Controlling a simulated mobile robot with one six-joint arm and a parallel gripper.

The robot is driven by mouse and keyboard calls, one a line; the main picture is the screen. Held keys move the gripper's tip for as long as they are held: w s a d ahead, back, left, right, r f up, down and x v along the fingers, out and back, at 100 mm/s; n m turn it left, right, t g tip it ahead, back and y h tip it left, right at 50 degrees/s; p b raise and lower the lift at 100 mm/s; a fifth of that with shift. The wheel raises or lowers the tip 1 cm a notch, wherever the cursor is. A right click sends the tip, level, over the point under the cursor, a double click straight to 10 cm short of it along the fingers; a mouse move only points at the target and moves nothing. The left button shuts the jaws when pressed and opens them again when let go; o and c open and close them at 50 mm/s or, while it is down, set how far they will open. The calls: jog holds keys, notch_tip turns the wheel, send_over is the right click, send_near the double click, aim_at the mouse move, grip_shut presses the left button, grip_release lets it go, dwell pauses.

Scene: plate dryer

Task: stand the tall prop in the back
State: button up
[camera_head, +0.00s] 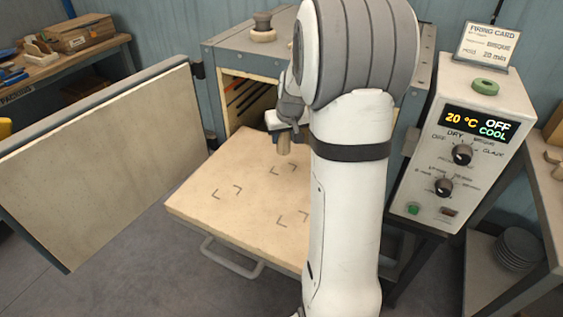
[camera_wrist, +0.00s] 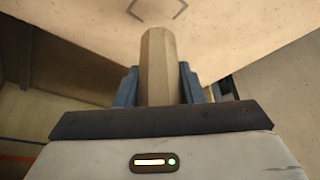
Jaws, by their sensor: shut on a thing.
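The tall prop is a beige, many-sided post (camera_wrist: 159,65), held upright between the blue fingers of my gripper (camera_wrist: 160,85) in the wrist view. The shelf carries dark corner marks (camera_head: 226,192); one such mark also shows beyond the prop in the wrist view (camera_wrist: 157,12). My arm hides the right side of the shelf.
The dryer (camera_head: 222,60) stands open behind the shelf, its door (camera_head: 110,150) swung out to the left. A control box (camera_head: 470,150) reading 20 °C, OFF and COOL stands at the right. A side table (camera_head: 550,190) is at the far right, with stacked plates (camera_head: 518,247) below.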

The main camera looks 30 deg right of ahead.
aim_at(284, 153)
jog(key=shift+f, duration=3.25)
jog(key=shift+f, duration=0.1)
jog(key=o, duration=1.1)
jog(key=shift+s, duration=0.1)
